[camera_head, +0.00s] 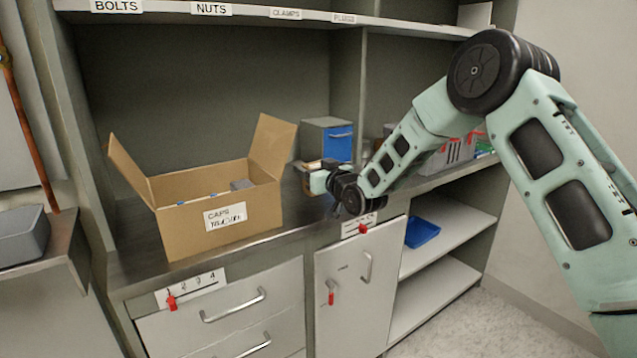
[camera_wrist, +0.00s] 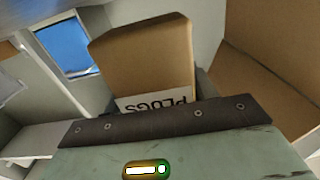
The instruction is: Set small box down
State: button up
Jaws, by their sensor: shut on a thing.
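The small box (camera_wrist: 142,55) is brown cardboard with a white label reading "PLUGS", upside down in the wrist view. My gripper (camera_wrist: 152,112) is shut on it. In the head view my gripper (camera_head: 318,180) is over the counter, just right of the open carton, and only a little of the small box (camera_head: 303,168) shows beside it. Most of the small box is hidden there by the gripper, and I cannot tell whether it touches the counter.
A large open carton (camera_head: 195,229) labelled "CAPS" stands on the counter (camera_head: 150,272) to the left. A blue-fronted bin (camera_head: 339,145) stands behind my gripper. Grey bins (camera_head: 445,158) stand to the right. A labelled shelf (camera_head: 240,12) runs above. A blue tray (camera_head: 421,233) lies on a lower shelf.

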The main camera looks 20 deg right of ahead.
jog(key=shift+f, duration=2)
jog(key=shift+f, duration=0.1)
jog(key=o, duration=1.1)
